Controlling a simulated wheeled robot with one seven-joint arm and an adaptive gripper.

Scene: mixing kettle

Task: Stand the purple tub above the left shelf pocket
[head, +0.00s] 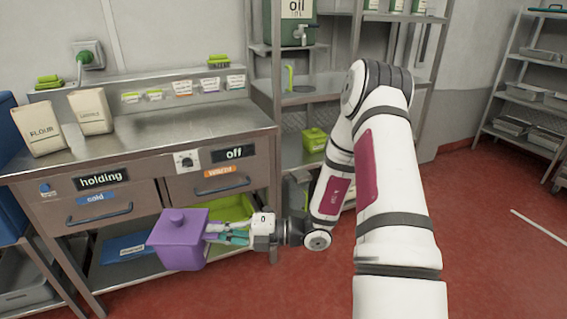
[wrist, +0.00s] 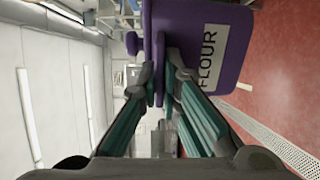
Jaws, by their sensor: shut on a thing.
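The purple tub (head: 180,242) has a lid with a round knob and looks about upright in the head view. A white FLOUR label shows on the tub in the wrist view (wrist: 222,35). My gripper (head: 212,233) comes from the right and is shut on the tub. In the wrist view my gripper's fingers (wrist: 163,88) close on a part of the tub near the lid side. The tub is in front of the table's lower shelf. A blue flat piece (head: 125,247) with a label lies on that shelf at left, partly hidden. I cannot tell which part is the left pocket.
A lime green tray (head: 235,207) sits on the lower shelf behind my gripper. Above are drawers marked holding (head: 98,200) and off (head: 225,180). Two flour-type bags (head: 36,127) stand on the tabletop. A rack (head: 300,98) stands right of the table.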

